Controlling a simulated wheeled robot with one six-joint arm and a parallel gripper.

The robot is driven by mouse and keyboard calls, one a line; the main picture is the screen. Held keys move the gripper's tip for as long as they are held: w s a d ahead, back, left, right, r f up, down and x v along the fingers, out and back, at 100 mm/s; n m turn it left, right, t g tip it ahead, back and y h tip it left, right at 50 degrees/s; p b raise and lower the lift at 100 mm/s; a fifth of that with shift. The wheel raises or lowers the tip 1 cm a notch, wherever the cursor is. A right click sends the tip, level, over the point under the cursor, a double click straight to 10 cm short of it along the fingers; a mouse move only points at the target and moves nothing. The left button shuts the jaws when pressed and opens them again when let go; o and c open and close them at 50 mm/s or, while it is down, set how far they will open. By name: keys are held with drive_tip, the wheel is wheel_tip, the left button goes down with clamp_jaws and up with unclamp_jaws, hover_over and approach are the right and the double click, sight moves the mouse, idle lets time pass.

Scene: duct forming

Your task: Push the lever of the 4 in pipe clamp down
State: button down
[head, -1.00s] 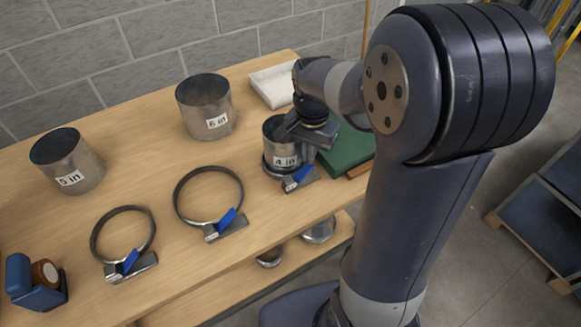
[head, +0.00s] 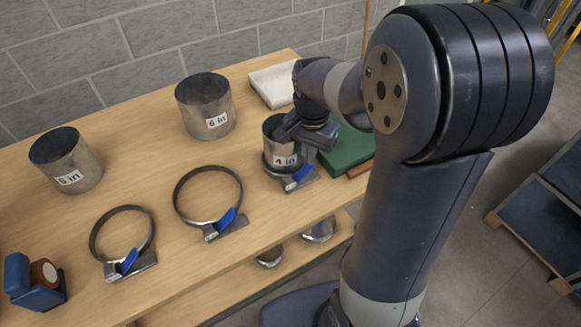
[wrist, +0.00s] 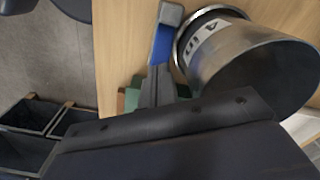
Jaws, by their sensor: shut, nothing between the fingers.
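The 4 in pipe (head: 276,133), a short metal cylinder with a white label, stands on the table. It also shows in the wrist view (wrist: 255,68). The 4 in clamp (wrist: 178,50) is a metal band around the pipe's base. Its blue lever (head: 303,172) sits at the front right of the pipe and shows in the wrist view (wrist: 161,45). My gripper (wrist: 158,72) is shut and empty, its fingertips at the lever's near end. I cannot tell whether they touch, or exactly how far the lever is tilted.
Two larger loose clamps (head: 208,196) (head: 122,233) lie to the left. The 5 in pipe (head: 67,160) and 6 in pipe (head: 205,106) stand behind them. A green block (head: 345,150) and white tray (head: 272,84) are near my gripper. The table's front edge is close.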

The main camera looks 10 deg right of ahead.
sight(310, 184)
drive_tip(key=shift+f+b, duration=0.75)
drive_tip(key=shift+f, duration=0.5)
drive_tip(key=shift+s+d+f+b, duration=0.1)
drive_tip(key=shift+s+f+b, duration=0.15)
drive_tip(key=shift+f+b, duration=0.4)
drive_tip(key=shift+s+a+f+b, duration=0.1)
drive_tip(key=shift+s+f+b, duration=0.25)
drive_tip(key=shift+f, duration=0.35)
drive_tip(key=shift+s+d+f+b, duration=0.1)
drive_tip(key=shift+s+f+b, duration=0.05)
drive_tip(key=shift+f+b, duration=0.5)
drive_tip(key=shift+f, duration=0.15)
drive_tip(key=shift+s+f, duration=0.1)
drive_tip(key=shift+s+f+b, duration=0.15)
drive_tip(key=shift+b, duration=0.15)
drive_tip(key=r+p, duration=0.1)
drive_tip(key=w+r+p, duration=0.1)
drive_tip(key=r+p, duration=0.1)
drive_tip(key=w+r+p, duration=0.1)
drive_tip(key=r+p, duration=0.1)
drive_tip(key=shift+r, duration=0.15)
drive_tip(key=shift+r+p, duration=1.2)
drive_tip(key=shift+r, duration=0.15)
